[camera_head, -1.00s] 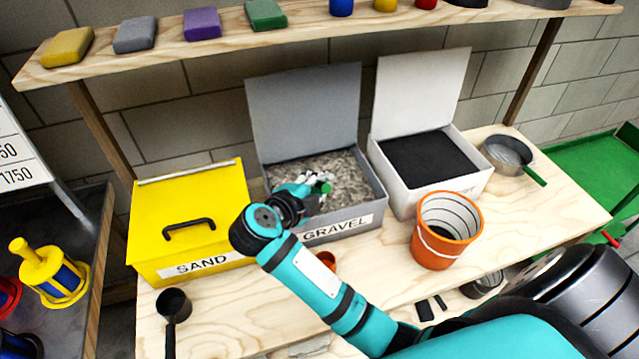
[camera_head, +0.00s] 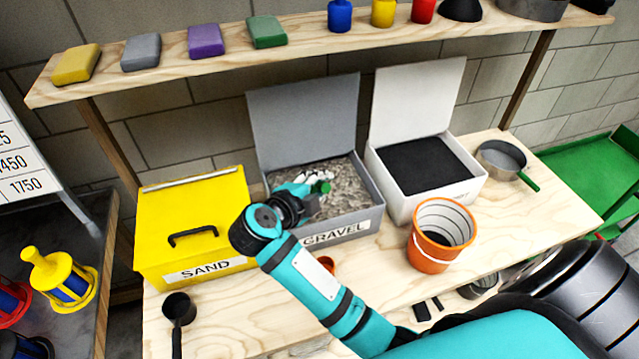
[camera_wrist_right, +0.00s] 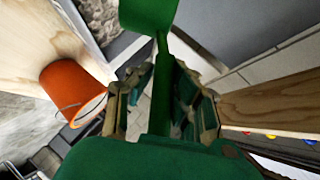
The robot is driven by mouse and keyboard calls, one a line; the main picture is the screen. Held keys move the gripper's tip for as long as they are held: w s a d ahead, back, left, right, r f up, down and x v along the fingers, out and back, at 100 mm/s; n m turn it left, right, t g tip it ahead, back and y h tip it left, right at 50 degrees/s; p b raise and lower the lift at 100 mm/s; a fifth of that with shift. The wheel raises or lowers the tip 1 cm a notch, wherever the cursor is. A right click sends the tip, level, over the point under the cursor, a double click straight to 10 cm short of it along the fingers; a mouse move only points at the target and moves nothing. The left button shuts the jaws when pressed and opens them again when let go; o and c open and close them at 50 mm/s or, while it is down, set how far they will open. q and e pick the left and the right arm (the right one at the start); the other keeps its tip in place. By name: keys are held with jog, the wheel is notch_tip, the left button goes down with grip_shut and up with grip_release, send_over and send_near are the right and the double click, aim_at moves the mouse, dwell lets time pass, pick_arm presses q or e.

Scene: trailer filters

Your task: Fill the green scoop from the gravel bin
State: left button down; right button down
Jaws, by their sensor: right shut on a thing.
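The grey gravel bin (camera_head: 370,213) stands on the bench with its lid up and grey gravel (camera_head: 345,185) inside. My right gripper (camera_head: 318,195) is over the left part of the bin, and a bit of green shows at its fingers. In the right wrist view my right gripper (camera_wrist_right: 163,105) is shut on the handle of the green scoop (camera_wrist_right: 150,14). The scoop's head is partly cut off by the top of that view, so I cannot tell if it holds gravel. My left gripper is not in view.
The shut yellow sand bin (camera_head: 205,235) is left of the gravel bin. A white bin (camera_head: 440,203) with black filling is right. An orange bucket (camera_head: 430,255) stands in front, and a black scoop (camera_head: 178,308) lies front left. A shelf (camera_head: 300,35) runs above.

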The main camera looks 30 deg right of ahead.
jog(key=shift+b, duration=0.45)
jog(key=r+m+t+h+b, duration=0.1)
jog(key=t+b, duration=0.1)
jog(key=shift+b, duration=0.3)
jog(key=shift+r+m+t+h+b, duration=0.5)
jog(key=shift+m+h+b, duration=0.15)
jog(key=shift+b, duration=0.6)
jog(key=shift+r+m+h+b, duration=0.25)
jog(key=shift+r+m+b, duration=0.1)
jog(key=shift+b, duration=0.05)
jog(key=shift+r, duration=0.2)
